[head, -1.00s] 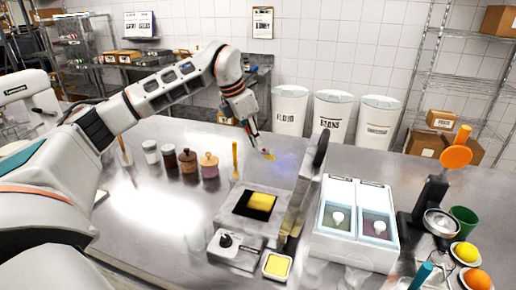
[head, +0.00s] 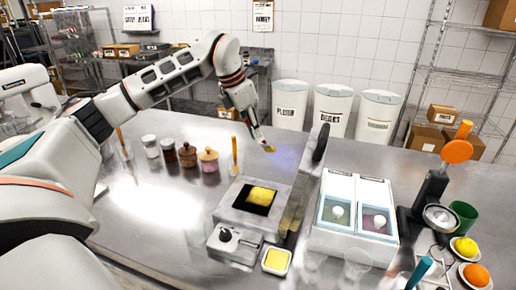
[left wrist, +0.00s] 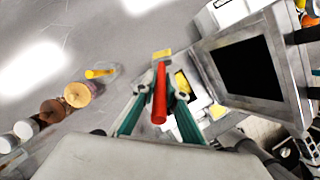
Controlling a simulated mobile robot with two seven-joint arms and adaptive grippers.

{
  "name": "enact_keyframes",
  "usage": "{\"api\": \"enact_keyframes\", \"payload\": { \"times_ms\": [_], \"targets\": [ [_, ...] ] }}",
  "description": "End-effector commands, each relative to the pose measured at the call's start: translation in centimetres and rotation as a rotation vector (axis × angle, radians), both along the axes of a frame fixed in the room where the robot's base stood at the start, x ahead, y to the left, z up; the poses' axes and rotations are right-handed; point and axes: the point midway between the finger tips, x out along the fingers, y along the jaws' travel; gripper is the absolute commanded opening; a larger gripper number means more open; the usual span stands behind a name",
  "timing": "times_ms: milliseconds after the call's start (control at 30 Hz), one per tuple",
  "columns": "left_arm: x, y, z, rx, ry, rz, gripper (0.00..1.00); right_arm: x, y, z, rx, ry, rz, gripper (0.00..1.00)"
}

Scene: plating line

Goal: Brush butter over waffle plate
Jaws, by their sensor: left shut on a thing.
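The waffle iron (head: 228,217) stands open, its lid (head: 299,190) raised on the right. A yellow mass (head: 262,196) lies on its dark lower plate (head: 246,201). My left gripper (head: 257,140) is above the counter behind the iron, apart from the plate. It is shut on the brush, whose red handle (left wrist: 160,95) and yellow bristles (left wrist: 162,54) show in the left wrist view. The bristle end (head: 270,149) points down and right in the head view. A small square dish of yellow butter (head: 276,261) sits in front of the iron.
Several jars (head: 188,157) stand left of the iron, beside an upright yellow-handled utensil (head: 235,155). A white two-well container (head: 350,248) stands to the right, with a juicer (head: 435,190) and fruit beyond. The left counter is largely clear.

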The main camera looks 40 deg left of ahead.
Motion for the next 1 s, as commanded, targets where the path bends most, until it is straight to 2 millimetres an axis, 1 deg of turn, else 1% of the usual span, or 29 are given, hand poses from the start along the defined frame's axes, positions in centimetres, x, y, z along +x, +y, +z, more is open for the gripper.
{"api": "enact_keyframes", "payload": {
  "times_ms": [67, 167, 300, 400, 500, 600, 700, 800, 933, 1000],
  "targets": [
    [-0.7, -0.6, 0.0, -0.011, 0.006, -0.009, 0.0, 0.0, 0.0, 0.0, 0.001, 0.001, -0.001, 0.4],
    [-2.2, -1.8, 0.2, -0.036, 0.016, -0.026, 0.0, 0.0, 0.0, 0.0, 0.001, 0.001, -0.001, 0.4],
    [-5.6, -3.6, 0.9, -0.078, 0.031, -0.054, 0.0, -0.1, 0.0, 0.0, 0.0, 0.001, 0.001, 0.4],
    [-8.3, -4.5, 1.5, -0.099, 0.038, -0.068, 0.0, -0.1, 0.0, 0.0, -0.002, 0.001, 0.002, 0.4],
    [-10.7, -5.1, 2.0, -0.114, 0.044, -0.077, 0.0, -0.1, -0.1, -0.1, -0.005, 0.001, 0.005, 0.4],
    [-12.6, -5.4, 2.5, -0.119, 0.046, -0.08, 0.0, -0.1, -0.3, -0.1, -0.008, 0.002, 0.008, 0.4],
    [-14.0, -5.5, 2.8, -0.121, 0.045, -0.082, 0.0, -0.1, -0.3, -0.1, -0.011, 0.001, 0.01, 0.4],
    [-14.7, -5.6, 3.0, -0.123, 0.045, -0.081, 0.0, -0.1, -0.3, -0.1, -0.011, 0.001, 0.01, 0.4],
    [-15.1, -5.7, 2.5, -0.124, 0.048, -0.082, 0.0, -0.1, -0.3, -0.1, -0.01, 0.001, 0.009, 0.4],
    [-15.1, -5.7, 1.9, -0.124, 0.049, -0.082, 0.0, -0.1, -0.3, -0.1, -0.009, 0.002, 0.008, 0.4]
  ]
}}
